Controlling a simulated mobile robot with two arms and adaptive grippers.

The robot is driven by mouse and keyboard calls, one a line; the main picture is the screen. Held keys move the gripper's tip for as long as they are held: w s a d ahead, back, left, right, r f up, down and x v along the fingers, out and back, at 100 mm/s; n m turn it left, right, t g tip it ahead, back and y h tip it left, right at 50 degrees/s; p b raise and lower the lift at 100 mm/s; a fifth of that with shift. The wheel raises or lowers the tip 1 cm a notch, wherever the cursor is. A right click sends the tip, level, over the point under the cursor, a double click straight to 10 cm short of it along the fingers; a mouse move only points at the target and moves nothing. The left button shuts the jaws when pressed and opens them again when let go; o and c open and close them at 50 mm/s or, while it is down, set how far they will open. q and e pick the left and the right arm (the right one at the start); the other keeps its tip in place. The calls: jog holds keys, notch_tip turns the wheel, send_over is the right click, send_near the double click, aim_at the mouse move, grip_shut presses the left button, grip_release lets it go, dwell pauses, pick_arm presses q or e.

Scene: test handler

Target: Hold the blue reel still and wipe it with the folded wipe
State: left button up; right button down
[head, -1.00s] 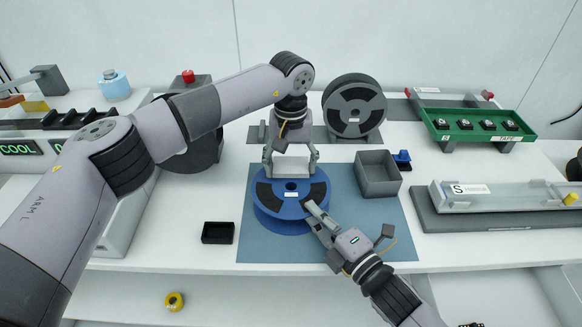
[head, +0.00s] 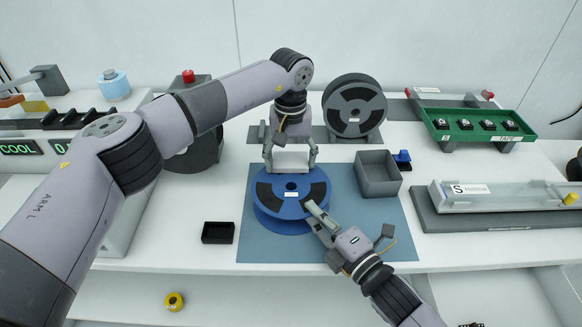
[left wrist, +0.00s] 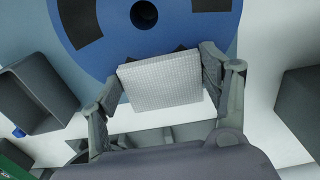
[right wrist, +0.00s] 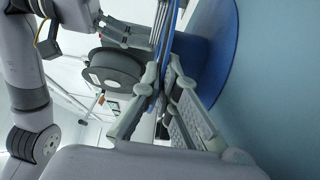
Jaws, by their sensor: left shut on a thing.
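The blue reel (head: 290,197) lies flat on the blue mat, with dark openings in its top flange. My left gripper (head: 291,158) is shut on the pale folded wipe (left wrist: 162,82) at the reel's far edge. In the left wrist view the wipe overlaps the reel's rim (left wrist: 95,60); whether it touches the flange I cannot tell. My right gripper (head: 312,208) is at the reel's near right edge. In the right wrist view its fingers (right wrist: 162,85) close on both sides of the blue flange (right wrist: 216,55).
A grey open box (head: 378,178) stands on the mat (head: 345,225) right of the reel. A small black tray (head: 218,232) sits to the left. A dark reel (head: 354,106) stands behind. A green tray (head: 470,137) and a clear-covered fixture (head: 490,198) are at right.

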pick_arm(q)
jog(key=shift+w, duration=0.2)
jog(key=shift+s+d+f, duration=0.1)
jog(key=shift+s, duration=1.5)
jog(key=shift+w, duration=1.65)
jog(key=shift+c, duration=0.3)
jog(key=shift+s, duration=1.55)
jog(key=shift+w+f, duration=0.1)
jog(key=shift+w, duration=1.45)
jog(key=shift+s, duration=1.65)
jog(key=shift+w, duration=1.6)
